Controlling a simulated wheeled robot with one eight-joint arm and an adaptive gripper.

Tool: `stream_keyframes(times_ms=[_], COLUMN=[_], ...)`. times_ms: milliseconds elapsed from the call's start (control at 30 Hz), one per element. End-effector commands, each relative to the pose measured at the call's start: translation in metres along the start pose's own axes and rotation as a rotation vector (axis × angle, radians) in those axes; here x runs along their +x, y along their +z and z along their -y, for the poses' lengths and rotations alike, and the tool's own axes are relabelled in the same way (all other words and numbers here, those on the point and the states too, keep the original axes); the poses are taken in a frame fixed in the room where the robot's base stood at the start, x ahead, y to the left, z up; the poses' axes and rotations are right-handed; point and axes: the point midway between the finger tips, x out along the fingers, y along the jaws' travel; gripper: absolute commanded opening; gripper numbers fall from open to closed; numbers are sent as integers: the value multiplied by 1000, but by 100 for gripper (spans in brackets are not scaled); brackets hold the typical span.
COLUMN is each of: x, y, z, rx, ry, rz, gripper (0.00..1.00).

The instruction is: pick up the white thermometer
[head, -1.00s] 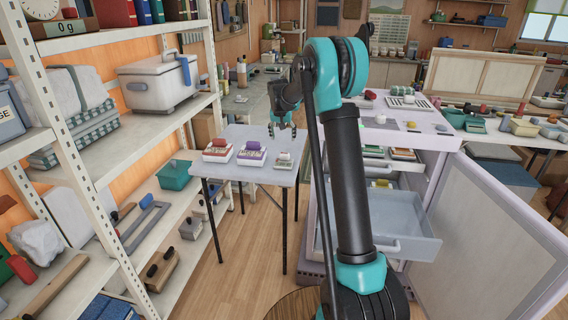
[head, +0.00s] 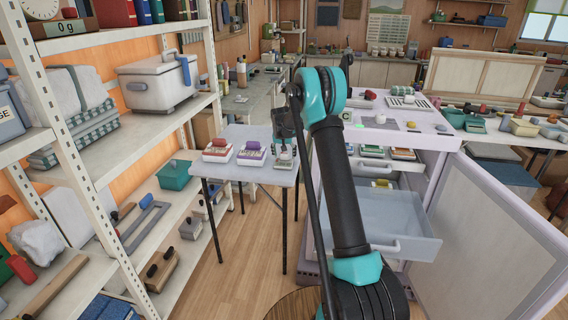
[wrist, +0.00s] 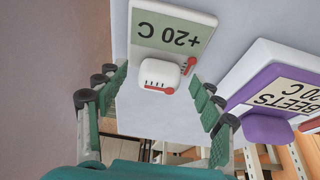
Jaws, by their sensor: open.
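The white thermometer (wrist: 160,75) is a small rounded white block with a red thermometer mark, on a white and green plate labelled "+20 C" (wrist: 170,32). In the head view the thermometer (head: 285,154) is at the right part of the small grey table (head: 235,170), partly hidden by my gripper. My gripper (wrist: 158,82) is open; in the wrist view its teal fingers stand left and right of the thermometer, with a gap on both sides. In the head view my gripper (head: 284,144) is right over it. Whether the fingertips reach down to its height I cannot tell.
A purple-topped box labelled "BEETS 20 C" (wrist: 285,85) stands close beside the plate; it also shows in the head view (head: 252,154). A red-topped box (head: 217,150) is farther left. An open drawer (head: 395,225) and a white cabinet are right of the table; shelves (head: 130,130) are left.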

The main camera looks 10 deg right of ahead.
Motion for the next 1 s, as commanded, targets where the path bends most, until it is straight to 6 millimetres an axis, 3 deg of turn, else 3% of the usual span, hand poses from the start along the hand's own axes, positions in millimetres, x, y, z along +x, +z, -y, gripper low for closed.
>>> stream_keyframes(times_ms=[333, 833, 1000], x=[8, 7, 7], y=[0, 0, 0], z=[0, 0, 0], rx=[0, 0, 0], ry=[0, 0, 0], rz=[0, 0, 0], gripper=[66, 4, 2])
